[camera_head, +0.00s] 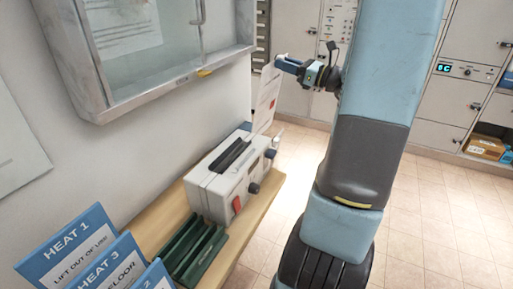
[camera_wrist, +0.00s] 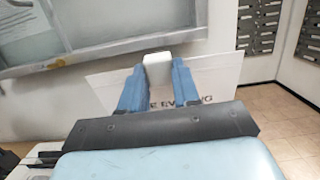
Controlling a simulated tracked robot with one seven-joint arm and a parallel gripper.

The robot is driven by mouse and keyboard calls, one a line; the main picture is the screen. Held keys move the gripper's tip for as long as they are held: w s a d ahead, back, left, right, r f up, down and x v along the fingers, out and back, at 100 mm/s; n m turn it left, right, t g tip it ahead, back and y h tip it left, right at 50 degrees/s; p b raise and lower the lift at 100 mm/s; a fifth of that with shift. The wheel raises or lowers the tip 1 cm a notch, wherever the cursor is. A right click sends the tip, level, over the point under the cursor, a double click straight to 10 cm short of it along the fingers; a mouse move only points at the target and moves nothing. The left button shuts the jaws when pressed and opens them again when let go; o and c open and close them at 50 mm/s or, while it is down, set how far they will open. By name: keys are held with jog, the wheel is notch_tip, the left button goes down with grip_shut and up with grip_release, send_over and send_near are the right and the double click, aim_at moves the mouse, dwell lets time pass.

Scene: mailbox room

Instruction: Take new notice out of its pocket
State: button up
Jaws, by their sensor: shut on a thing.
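A white sheet with print, which looks like the new notice (camera_head: 266,100), stands upright beyond the white machine on the shelf. In the wrist view the notice (camera_wrist: 222,82) spans behind the fingers, with part of a line of large letters visible. My gripper (camera_head: 281,64) is at the top of the sheet, and in the wrist view its blue fingers (camera_wrist: 158,80) are shut on a white tab-like part at the notice. The sheet's lower end is partly hidden behind the machine, so I cannot tell whether it still sits in a pocket.
A glass-fronted case (camera_head: 150,93) hangs on the left wall. On the wooden shelf (camera_head: 262,200) stand the white machine (camera_head: 222,185), a green rack (camera_head: 190,250) and blue-headed signs (camera_head: 75,245). Grey lockers (camera_head: 425,110) line the back. The tiled floor at right is clear.

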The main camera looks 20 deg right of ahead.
jog(key=shift+v, duration=1)
jog(key=r+v, duration=0.1)
jog(key=v, duration=0.6)
jog(key=shift+r, duration=0.3)
jog(key=shift+s, duration=0.1)
dwell(0.4)
